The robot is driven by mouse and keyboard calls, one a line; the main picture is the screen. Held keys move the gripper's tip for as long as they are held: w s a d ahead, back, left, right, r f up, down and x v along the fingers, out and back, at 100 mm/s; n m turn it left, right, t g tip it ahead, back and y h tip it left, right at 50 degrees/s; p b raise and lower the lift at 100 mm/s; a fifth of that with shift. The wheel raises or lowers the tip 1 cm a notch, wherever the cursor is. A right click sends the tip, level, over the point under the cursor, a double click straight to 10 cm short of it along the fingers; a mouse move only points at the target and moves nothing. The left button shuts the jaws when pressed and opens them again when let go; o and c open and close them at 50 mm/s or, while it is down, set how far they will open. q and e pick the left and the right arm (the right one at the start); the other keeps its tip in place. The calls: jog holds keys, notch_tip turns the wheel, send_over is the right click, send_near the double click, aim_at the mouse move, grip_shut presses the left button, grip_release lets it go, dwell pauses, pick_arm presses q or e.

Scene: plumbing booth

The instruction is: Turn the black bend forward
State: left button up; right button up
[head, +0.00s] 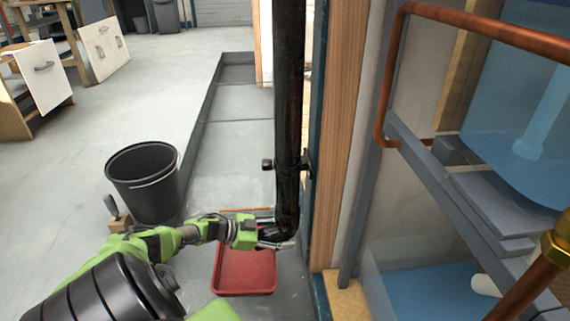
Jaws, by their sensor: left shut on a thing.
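The black bend (286,226) is at the lower end of the upright black pipe (289,80), in the middle of the head view. Its lower mouth points toward the left of the picture. My left gripper (274,239) reaches in from the left and is shut on the bend's lower end. The fingers partly hide that end. My right gripper is not in view.
A red tray (245,272) lies on the floor below the bend. A black bucket (146,183) stands to the left, with a small brush-like tool (115,215) beside it. A wooden post (344,130) and copper pipe (388,90) are to the right.

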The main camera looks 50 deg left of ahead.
aim_at(259, 233)
pick_arm(q)
jog(key=shift+s+a+f, duration=0.1)
jog(key=shift+s+f, duration=0.05)
jog(key=shift+s, duration=0.05)
jog(key=o, duration=1.6)
jog(key=shift+a, duration=0.1)
jog(key=v, duration=1.2)
